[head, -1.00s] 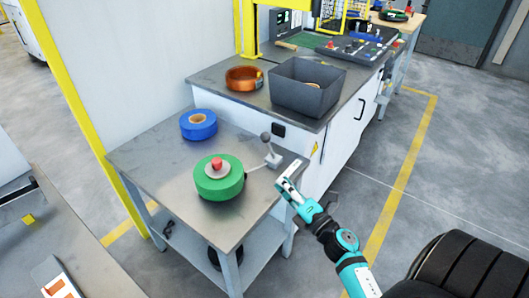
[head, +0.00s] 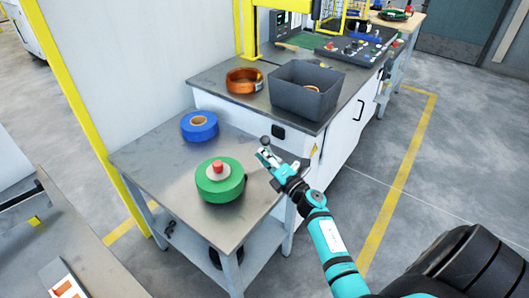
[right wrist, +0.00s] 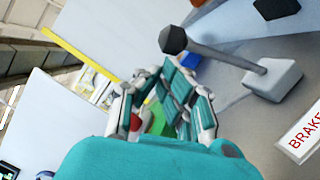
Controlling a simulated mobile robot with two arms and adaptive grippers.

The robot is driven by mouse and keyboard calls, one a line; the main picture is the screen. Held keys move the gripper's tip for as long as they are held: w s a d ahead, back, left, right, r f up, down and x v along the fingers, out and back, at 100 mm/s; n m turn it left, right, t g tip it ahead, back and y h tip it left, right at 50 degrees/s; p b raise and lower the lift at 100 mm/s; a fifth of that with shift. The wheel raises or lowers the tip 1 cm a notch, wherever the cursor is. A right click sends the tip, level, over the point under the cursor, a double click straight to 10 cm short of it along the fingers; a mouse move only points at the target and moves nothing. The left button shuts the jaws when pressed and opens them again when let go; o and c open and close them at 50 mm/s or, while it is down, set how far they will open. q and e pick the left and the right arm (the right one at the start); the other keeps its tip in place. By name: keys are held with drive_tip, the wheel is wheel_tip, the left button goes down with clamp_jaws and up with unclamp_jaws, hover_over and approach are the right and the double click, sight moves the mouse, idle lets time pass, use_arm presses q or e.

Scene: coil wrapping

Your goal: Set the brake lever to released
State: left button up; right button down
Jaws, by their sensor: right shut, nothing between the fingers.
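The brake lever has a dark ball knob (head: 265,139) and stands at the right edge of the small grey table, by the green roll. In the right wrist view its grey rod (right wrist: 218,56) slants up from a pale block base (right wrist: 275,80) to the knob, left of the base. A white label with red letters "BRAKE" (right wrist: 305,130) lies beside the base. My right gripper (head: 264,154) is shut and empty, close to the lever, and hides its base in the head view. In the right wrist view the fingers (right wrist: 160,92) are below the knob, apparently apart from it. My left gripper is out of view.
A green roll (head: 229,186) with a red-topped hub (head: 217,167) and a blue roll (head: 199,125) are on the table (head: 150,158). Behind, a cabinet holds a copper coil (head: 244,80) and a dark bin (head: 303,92). Floor to the right is clear.

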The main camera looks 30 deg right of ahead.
drive_tip(key=shift+w, duration=0.1)
idle(0.3)
drive_tip(key=w+d+r+m+g+p, duration=0.1)
drive_tip(key=w+d+m+p, duration=0.1)
drive_tip(key=d+m+p, duration=0.2)
drive_tip(key=w+d+r+m+g+p, duration=0.1)
drive_tip(key=w+d+r+m+p, duration=0.1)
drive_tip(key=d+m+p, duration=0.2)
drive_tip(key=d+p, duration=0.1)
drive_tip(key=d, duration=0.2)
drive_tip(key=shift+d+r+m+g, duration=0.15)
drive_tip(key=shift+d+m+g, duration=0.15)
drive_tip(key=shift+g, duration=0.1)
idle(0.5)
idle(0.4)
drive_tip(key=shift+r, duration=0.1)
